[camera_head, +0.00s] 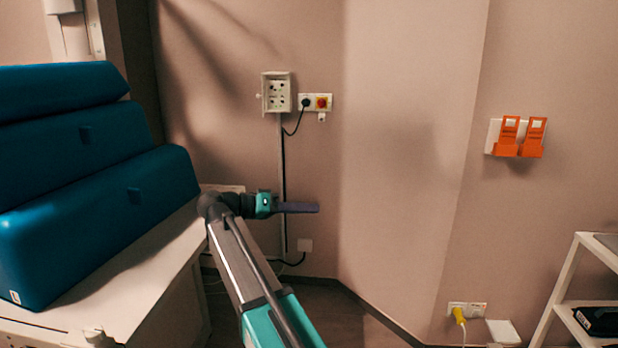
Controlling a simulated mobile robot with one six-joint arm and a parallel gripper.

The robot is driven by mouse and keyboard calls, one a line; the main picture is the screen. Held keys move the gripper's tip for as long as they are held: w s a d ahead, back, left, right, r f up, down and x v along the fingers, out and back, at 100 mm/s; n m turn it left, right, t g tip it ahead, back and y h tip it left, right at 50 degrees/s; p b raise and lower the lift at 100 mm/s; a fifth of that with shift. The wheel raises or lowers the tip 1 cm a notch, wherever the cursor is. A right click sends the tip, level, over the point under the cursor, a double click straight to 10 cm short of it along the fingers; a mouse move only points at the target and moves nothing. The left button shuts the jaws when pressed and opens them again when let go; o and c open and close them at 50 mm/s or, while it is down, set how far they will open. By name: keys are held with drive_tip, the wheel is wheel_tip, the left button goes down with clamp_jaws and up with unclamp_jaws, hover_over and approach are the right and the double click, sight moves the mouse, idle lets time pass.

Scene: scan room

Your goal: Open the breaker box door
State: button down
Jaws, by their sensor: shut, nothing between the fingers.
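A small pale breaker box (277,92) is mounted on the back wall, left of the picture's middle. Dark round shapes show on its front, and a small tab sticks out at its left edge. I cannot tell how its door stands at this size. My gripper (316,208) is shut and empty. It points right, in front of the wall, and shows well below the box, apart from it.
Beside the box is a socket plate (316,102) with a black plug and a red-yellow switch. Blue cushions (90,190) lie on a white table at left. Orange holders (520,137) hang at right. A white shelf (560,290) stands at lower right.

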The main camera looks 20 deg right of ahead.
drive_tip(key=s+f+n+y, duration=0.2)
drive_tip(key=s+f+n, duration=0.1)
drive_tip(key=f, duration=1.2)
drive_tip(key=s+f+n+y, duration=0.3)
drive_tip(key=f, duration=1.1)
drive_tip(key=s+f+n+y, duration=0.2)
drive_tip(key=s+f+n, duration=0.1)
drive_tip(key=f, duration=1.2)
drive_tip(key=s+a+f+n+g+y, duration=0.1)
drive_tip(key=s+a+f+y, duration=0.2)
drive_tip(key=s+f, duration=0.6)
drive_tip(key=s+a+f+g+y, duration=0.1)
drive_tip(key=s+a+f+y, duration=0.1)
drive_tip(key=s+a+f, duration=0.3)
drive_tip(key=s+a+f+n+g+y, duration=0.1)
drive_tip(key=s+a+f+y, duration=0.2)
drive_tip(key=s+f, duration=1)
drive_tip(key=s+a, duration=0.1)
drive_tip(key=s, duration=0.4)
drive_tip(key=shift+a+n+g+y, duration=0.2)
drive_tip(key=shift+n+g+y, duration=0.1)
drive_tip(key=shift+g, duration=0.1)
